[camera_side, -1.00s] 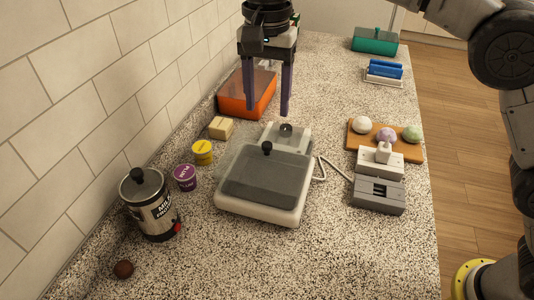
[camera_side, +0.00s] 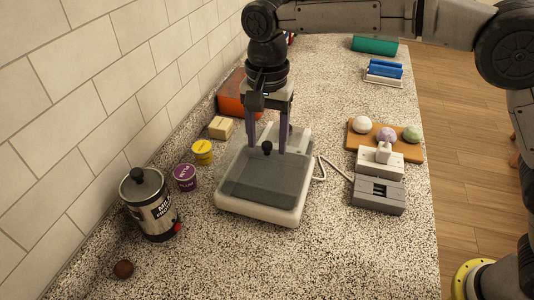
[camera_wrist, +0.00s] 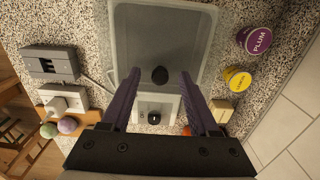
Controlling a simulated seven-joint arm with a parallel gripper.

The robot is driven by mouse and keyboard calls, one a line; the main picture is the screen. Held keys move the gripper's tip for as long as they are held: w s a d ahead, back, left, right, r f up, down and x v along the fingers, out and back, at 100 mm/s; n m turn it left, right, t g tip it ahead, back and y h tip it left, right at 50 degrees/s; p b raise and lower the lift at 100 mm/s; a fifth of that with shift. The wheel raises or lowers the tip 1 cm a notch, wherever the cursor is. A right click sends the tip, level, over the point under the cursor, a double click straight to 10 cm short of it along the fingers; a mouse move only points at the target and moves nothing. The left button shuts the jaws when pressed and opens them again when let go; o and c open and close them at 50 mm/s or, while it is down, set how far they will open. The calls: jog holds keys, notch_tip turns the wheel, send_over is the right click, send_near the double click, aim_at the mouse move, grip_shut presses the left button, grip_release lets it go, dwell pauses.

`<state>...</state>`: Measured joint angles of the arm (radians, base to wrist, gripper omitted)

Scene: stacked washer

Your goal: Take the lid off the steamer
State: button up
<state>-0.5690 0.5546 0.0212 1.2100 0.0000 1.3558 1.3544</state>
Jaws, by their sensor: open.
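The steamer (camera_side: 258,210) is a white, low, square base on the counter. Its grey see-through lid (camera_side: 262,180) lies on top and also shows in the wrist view (camera_wrist: 155,40). A black knob (camera_side: 267,147) stands on the lid; in the wrist view the knob (camera_wrist: 159,76) lies between my fingertips. My gripper (camera_side: 267,151) is open, pointing down, with one purple finger on each side of the knob and a gap to it. I cannot tell whether the fingertips touch the lid.
A metal milk canister (camera_side: 152,207), purple cup (camera_side: 185,177), yellow cup (camera_side: 203,152) and butter-coloured block (camera_side: 221,127) stand left. An orange box (camera_side: 231,98) is behind. A wooden board (camera_side: 357,140) with several balls and a grey device (camera_side: 379,196) are right. The front counter is mostly clear.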

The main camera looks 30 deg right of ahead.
grip_shut()
jog(key=shift+r, duration=0.1)
dwell(0.3)
